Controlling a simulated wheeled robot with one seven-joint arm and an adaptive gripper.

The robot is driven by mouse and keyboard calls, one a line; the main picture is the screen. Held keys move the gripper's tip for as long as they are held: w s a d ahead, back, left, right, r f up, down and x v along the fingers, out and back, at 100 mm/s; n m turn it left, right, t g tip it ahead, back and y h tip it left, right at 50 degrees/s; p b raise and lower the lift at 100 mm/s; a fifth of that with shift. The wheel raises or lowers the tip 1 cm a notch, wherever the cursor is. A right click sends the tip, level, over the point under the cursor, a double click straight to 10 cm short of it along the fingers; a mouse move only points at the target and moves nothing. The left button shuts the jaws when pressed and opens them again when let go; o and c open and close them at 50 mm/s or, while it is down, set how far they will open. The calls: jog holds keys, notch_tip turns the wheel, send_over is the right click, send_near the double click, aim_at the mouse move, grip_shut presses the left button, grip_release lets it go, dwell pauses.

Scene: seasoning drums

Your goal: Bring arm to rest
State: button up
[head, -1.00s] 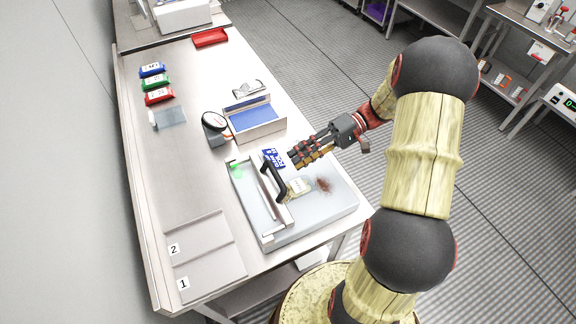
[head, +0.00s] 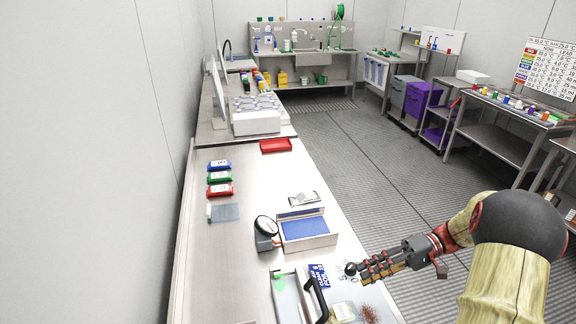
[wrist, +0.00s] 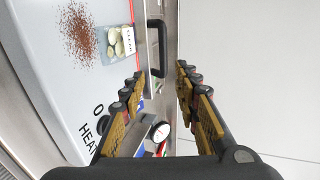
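My gripper (head: 362,270) is at the end of my outstretched arm, at the lower right of the head view. In the wrist view its two fingers (wrist: 155,100) stand apart with nothing between them. It hovers by the sealing machine (head: 287,296), whose light grey top (wrist: 45,60) and black handle (head: 318,300) show. The handle also shows in the wrist view (wrist: 158,45). A clear bag (head: 344,312) with pale pieces and a label lies on the machine, next to spilled reddish-brown seasoning (head: 370,314). The bag also shows in the wrist view (wrist: 120,42).
On the steel table (head: 225,270) are a blue-lined tray (head: 305,228), a round dial gauge (head: 266,229) and blue, green and red packets (head: 220,177). A red tray (head: 276,145) lies farther back. Open floor (head: 390,170) lies right of the table.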

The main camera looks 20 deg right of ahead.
jog(key=s+a+r+t+h, duration=0.5)
jog(key=s+a+r+h, duration=0.7)
jog(key=a+h, duration=0.2)
jog(key=shift+s+a+r, duration=0.15)
jog(key=shift+s+a, duration=0.25)
jog(key=shift+a, duration=0.45)
dwell(0.3)
